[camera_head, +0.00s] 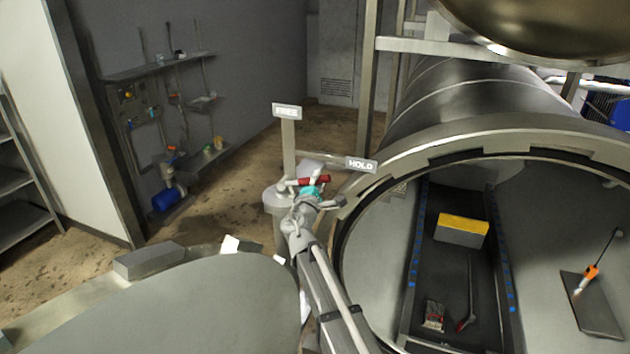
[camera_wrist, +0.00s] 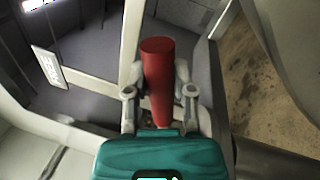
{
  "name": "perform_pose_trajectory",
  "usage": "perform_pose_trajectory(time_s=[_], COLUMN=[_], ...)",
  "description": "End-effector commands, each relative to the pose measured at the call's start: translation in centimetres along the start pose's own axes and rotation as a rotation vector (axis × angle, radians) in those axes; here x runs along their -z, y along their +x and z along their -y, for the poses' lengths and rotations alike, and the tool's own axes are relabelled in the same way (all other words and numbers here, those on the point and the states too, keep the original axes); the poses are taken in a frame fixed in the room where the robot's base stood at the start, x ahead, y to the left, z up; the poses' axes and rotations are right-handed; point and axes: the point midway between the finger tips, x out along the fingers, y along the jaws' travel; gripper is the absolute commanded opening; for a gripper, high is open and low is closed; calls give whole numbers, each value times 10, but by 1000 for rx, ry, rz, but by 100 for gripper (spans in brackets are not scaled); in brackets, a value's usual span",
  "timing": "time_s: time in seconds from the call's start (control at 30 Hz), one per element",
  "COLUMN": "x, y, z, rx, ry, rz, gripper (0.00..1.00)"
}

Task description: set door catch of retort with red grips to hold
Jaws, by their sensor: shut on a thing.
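The door catch's red grip (camera_head: 317,180) shows at the middle of the head view, on a pale pedestal (camera_head: 277,197) left of the open retort (camera_head: 440,130). In the wrist view the red grip (camera_wrist: 158,85) stands between the two fingers of my gripper (camera_wrist: 160,95). My gripper (camera_head: 312,190) is shut on it. A FREE plate (camera_head: 287,110) tops an upright bar. A HOLD plate (camera_head: 361,164) ends a bar reaching right. The grip lies below these plates; I cannot tell which setting the catch is in. My gripper hides part of its lever.
Inside the retort are a yellow-topped block (camera_head: 462,229), a red-and-white item (camera_head: 434,316) and an orange-handled tool (camera_head: 590,272). A large round grey surface (camera_head: 160,310) fills the lower left. A wall shelf (camera_head: 160,66) stands behind. Floor is open beyond the pedestal.

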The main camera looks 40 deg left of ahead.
Motion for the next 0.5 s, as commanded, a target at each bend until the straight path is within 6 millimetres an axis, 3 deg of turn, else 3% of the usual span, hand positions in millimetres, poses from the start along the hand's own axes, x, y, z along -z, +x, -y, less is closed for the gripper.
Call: perform_pose_trajectory(time_s=[0.23, 0.27, 0.43, 0.5], x=[3, 3, 7, 9], y=[-4, -4, -6, -6], z=[0, -1, -3, -3], rx=[4, 4, 1, 0], ry=[9, 10, 9, 8], rz=[3, 2, -4, -7], gripper=[0, 36, 68, 68])
